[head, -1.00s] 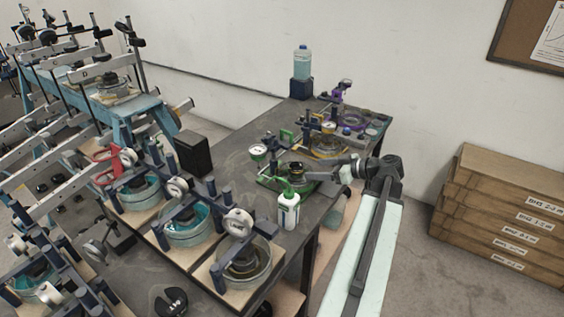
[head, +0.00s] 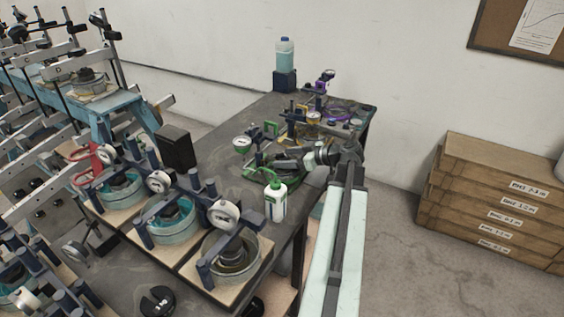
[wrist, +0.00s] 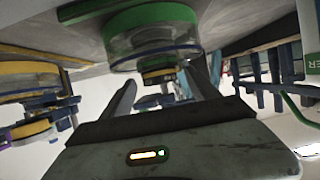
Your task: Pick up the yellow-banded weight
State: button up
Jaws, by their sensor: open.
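The yellow-banded weight (wrist: 158,76), dark with a yellow band, shows in the wrist view beyond and between my fingertips. It sits below a clear, green-rimmed dish (wrist: 152,28) in that view, where the bench appears at the top. My gripper (wrist: 160,82) is open, with one finger on each side of the weight in the picture; I cannot tell whether either touches it. In the head view my gripper (head: 287,163) reaches left over the bench at the green station; the weight is not clearly visible there.
A white bottle with a green cap (head: 275,203) stands close in front of my gripper. Several dial-gauge stations crowd the bench (head: 215,170), including a yellow one (head: 312,127) behind. Stacked brown boxes (head: 495,195) stand at the right, with clear floor before them.

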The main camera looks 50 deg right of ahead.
aim_at(287, 158)
grip_shut()
jog(key=shift+r, duration=0.1)
jog(key=shift+r, duration=0.15)
notch_tip(287, 158, up, 4)
jog(key=p, duration=0.4)
jog(key=shift+d, duration=0.1)
jog(key=s+d+p, duration=0.1)
jog(key=s+d, duration=0.7)
jog(key=d, duration=0.5)
jog(key=shift+s+d+r, duration=0.15)
jog(key=shift+s+r, duration=0.1)
jog(key=shift+s, duration=0.05)
